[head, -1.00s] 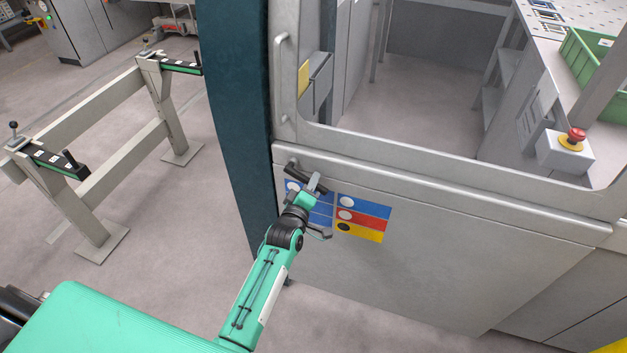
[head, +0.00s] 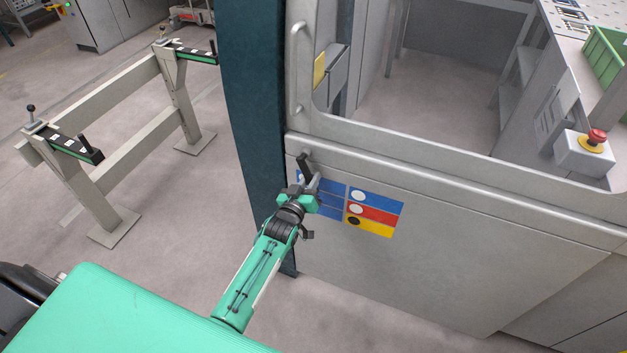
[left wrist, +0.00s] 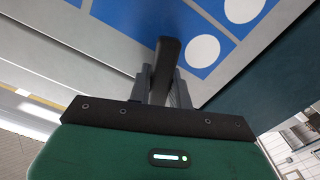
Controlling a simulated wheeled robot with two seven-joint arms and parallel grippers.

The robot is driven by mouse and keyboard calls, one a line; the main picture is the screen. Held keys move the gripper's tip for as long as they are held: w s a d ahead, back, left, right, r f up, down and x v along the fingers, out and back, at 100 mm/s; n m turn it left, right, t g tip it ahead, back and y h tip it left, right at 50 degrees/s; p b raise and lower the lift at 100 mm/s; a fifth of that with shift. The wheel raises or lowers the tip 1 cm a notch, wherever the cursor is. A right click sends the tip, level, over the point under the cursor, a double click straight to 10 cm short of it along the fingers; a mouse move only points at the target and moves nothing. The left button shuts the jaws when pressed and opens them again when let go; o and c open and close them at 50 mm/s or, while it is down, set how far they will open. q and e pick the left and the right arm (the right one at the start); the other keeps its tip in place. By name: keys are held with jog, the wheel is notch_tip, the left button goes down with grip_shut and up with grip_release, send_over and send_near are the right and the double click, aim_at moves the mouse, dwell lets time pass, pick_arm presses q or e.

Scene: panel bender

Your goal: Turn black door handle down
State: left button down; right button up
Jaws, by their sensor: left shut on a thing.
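The black door handle (head: 305,166) is on the upper left of the grey door panel (head: 430,262). It slants steeply, its upper end at the pivot and its lower end down and to the right. My left gripper (head: 312,184) is shut on the handle's lower part. In the left wrist view the black handle (left wrist: 167,62) stands between the two grey fingers of my gripper (left wrist: 165,88). The fingers hide part of the handle. My right gripper is not in view.
Blue, red and yellow stickers (head: 374,212) lie right of the handle. A dark teal post (head: 255,110) stands left of the door. A grey grab bar (head: 296,68) is above. A red emergency button (head: 596,138) is at right. A metal stand (head: 130,125) is at left.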

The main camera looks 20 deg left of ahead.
pick_arm(q)
jog(key=shift+a+f+m, duration=0.1)
jog(key=shift+a+m, duration=0.1)
jog(key=shift+m, duration=0.1)
jog(key=c, duration=1.3)
grip_release()
jog(key=shift+s, duration=0.15)
jog(key=s, duration=0.4)
jog(key=s+b, duration=0.1)
jog(key=s, duration=0.4)
jog(key=s+b, duration=0.1)
jog(key=s, duration=0.3)
jog(key=shift+s+a, duration=0.25)
jog(key=shift+s, duration=0.05)
jog(key=shift+f, duration=0.1)
